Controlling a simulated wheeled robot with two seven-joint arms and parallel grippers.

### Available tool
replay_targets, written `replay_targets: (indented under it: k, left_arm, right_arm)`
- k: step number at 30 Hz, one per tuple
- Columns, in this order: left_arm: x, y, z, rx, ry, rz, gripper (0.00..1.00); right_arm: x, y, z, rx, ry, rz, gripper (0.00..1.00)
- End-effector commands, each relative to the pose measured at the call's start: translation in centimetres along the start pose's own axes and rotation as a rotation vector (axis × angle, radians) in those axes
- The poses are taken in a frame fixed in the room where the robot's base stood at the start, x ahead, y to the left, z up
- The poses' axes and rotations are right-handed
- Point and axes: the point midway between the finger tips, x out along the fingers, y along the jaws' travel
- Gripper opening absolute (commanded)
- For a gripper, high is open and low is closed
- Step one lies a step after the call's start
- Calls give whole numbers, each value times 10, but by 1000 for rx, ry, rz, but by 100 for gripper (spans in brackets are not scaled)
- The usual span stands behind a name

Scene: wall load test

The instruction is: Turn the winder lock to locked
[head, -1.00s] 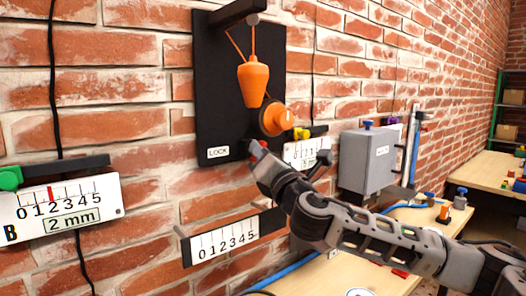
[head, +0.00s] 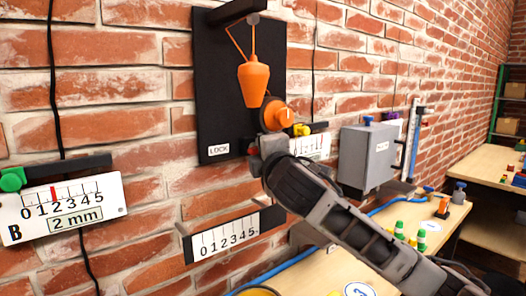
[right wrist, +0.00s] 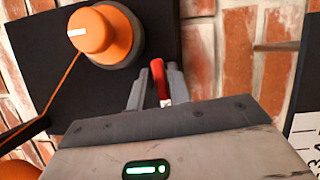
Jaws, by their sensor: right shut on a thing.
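The black board (head: 212,100) on the brick wall carries an orange winder knob (head: 276,115) with a white mark, an orange plumb bob (head: 253,82) on a cord, and a white LOCK label (head: 218,149). A red lock lever (right wrist: 160,80) stands below the knob in the right wrist view. My right gripper (right wrist: 156,92) is shut on this lever, its grey fingers on both sides of it. In the head view the right gripper (head: 262,152) covers most of the lever, right of the LOCK label. My left gripper is not in view.
A 2 mm scale plate (head: 62,208) with a green knob hangs at the left. Another scale (head: 225,237) is mounted below the board. A grey box (head: 367,157) hangs to the right. A bench (head: 330,272) with small coloured parts stands below my right arm.

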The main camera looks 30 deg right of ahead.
Motion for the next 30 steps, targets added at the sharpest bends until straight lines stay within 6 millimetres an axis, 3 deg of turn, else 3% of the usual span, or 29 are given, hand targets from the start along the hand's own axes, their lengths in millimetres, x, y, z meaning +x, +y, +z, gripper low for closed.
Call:
replay_targets:
  k: [9, 24, 25, 26, 30]
  left_arm:
    - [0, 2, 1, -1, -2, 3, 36]
    - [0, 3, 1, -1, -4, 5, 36]
    - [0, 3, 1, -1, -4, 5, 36]
    - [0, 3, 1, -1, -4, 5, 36]
    - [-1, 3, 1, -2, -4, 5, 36]
  right_arm:
    - [0, 0, 1, 97, -3, -40, 0]
    - [0, 0, 1, 111, -2, -46, 0]
    - [0, 0, 1, 111, -2, -46, 25]
    - [0, 0, 1, 111, -2, -46, 33]
    - [0, 0, 1, 110, -2, -46, 35]
